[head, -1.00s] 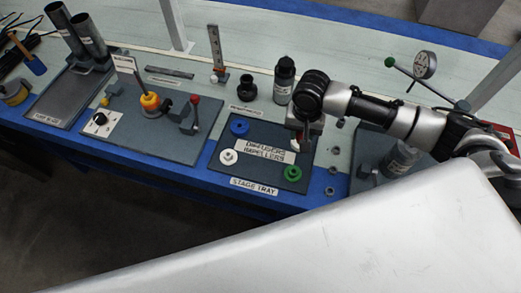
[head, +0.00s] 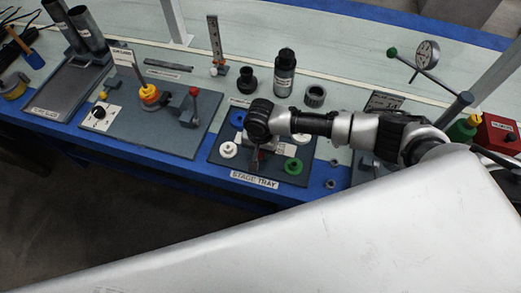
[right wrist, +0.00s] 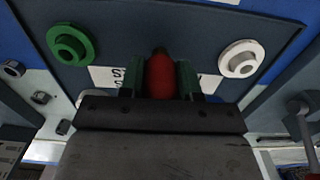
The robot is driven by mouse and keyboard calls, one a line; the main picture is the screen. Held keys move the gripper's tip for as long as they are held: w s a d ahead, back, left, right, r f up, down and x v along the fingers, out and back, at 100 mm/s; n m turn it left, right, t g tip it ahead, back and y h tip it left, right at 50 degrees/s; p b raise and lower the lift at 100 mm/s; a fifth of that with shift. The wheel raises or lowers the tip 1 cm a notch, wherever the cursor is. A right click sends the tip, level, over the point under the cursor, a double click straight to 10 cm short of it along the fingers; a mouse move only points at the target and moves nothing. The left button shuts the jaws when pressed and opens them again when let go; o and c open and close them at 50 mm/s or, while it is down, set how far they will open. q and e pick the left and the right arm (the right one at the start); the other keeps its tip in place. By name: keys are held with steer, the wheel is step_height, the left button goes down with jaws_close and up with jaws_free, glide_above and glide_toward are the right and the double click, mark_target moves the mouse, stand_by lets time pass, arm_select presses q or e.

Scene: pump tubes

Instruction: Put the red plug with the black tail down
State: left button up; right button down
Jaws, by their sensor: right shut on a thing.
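My right gripper (head: 262,160) is over the stage tray (head: 213,158), a dark flat plate, in the head view. In the right wrist view its green-lined fingers (right wrist: 160,80) are shut on the red plug (right wrist: 160,77), whose end away from the palm looks dark. The black tail cannot be made out clearly. In the head view the plug is only a small red spot under the wrist. I cannot tell whether it touches the tray. My left gripper is not in view.
A blue ring (head: 238,118), a white ring (head: 228,150) and a green ring (head: 293,166) sit on the tray around the gripper. A dark bottle (head: 284,75) and a grey ring (head: 315,96) stand behind. A board with a red-knobbed lever (head: 193,105) is left.

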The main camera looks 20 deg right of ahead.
steer(key=shift+f, duration=0.2)
steer(key=c, duration=0.8)
jaws_free()
steer(key=shift+f, duration=0.1)
step_height(320, 180, up, 12)
steer(key=shift+r+p, duration=0.15)
steer(key=shift+p, duration=0.7)
steer(key=shift+s, duration=0.1)
